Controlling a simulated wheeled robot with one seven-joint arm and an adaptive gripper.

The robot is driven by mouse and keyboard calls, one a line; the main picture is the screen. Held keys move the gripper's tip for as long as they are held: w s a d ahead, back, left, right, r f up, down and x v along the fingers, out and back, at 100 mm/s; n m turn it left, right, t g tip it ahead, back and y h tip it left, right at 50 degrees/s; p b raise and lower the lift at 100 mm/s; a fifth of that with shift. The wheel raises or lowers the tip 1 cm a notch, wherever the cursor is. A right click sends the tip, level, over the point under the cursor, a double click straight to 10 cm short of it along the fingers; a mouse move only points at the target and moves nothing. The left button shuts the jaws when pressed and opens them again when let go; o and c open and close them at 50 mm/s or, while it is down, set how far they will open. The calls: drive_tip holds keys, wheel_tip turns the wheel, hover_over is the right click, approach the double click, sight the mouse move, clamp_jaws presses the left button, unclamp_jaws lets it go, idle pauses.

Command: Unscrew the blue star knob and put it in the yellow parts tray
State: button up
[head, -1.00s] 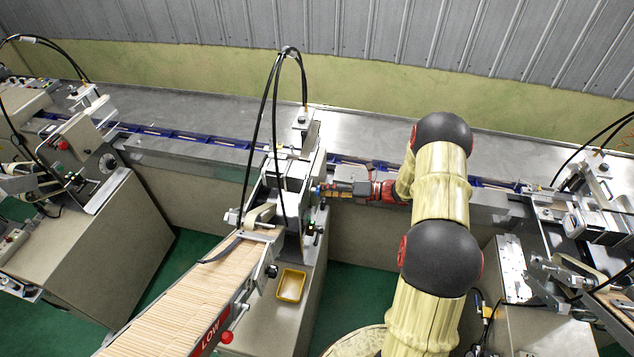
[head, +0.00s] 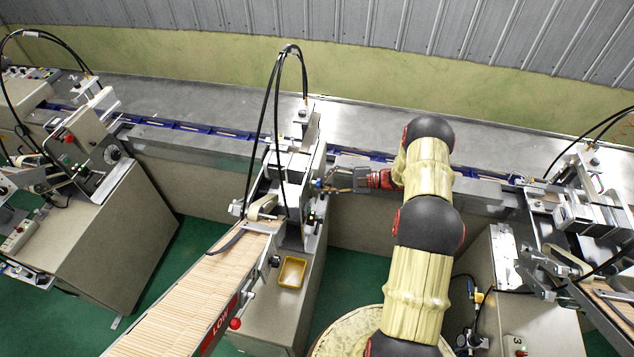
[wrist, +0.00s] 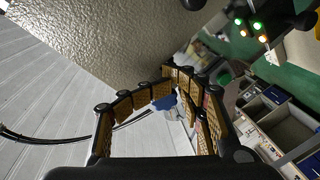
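The blue star knob (head: 318,184) is on the right side of the middle machine, small in the head view. In the wrist view the blue knob (wrist: 165,102) shows between the fingers, with a pale metal part behind it. My gripper (head: 326,183) reaches in from the right, its fingers around or just beside the knob. In the wrist view my gripper (wrist: 178,75) has its bowed fingers converging; whether the pads touch the knob is unclear. The yellow parts tray (head: 280,282) sits on the machine's base below the knob and looks empty.
A slanted stick magazine (head: 190,300) with a red knob (head: 235,323) lies left of the tray. Black hoses (head: 265,130) arch above the middle machine. Other machines stand at left (head: 90,165) and right (head: 575,230).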

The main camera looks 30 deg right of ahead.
drive_tip(key=shift+m, duration=0.5)
drive_tip(key=shift+s+a+r, duration=0.15)
drive_tip(key=shift+r, duration=0.05)
drive_tip(key=shift+s+a+r+p, duration=0.15)
drive_tip(key=shift+s+a+p, duration=0.1)
drive_tip(key=shift+p, duration=0.15)
drive_tip(key=shift+s+a+r+p, duration=0.3)
drive_tip(key=shift+s+a+p, duration=0.05)
drive_tip(key=shift+s+p, duration=0.15)
drive_tip(key=c, duration=0.4)
clamp_jaws()
drive_tip(key=shift+d+r, duration=0.1)
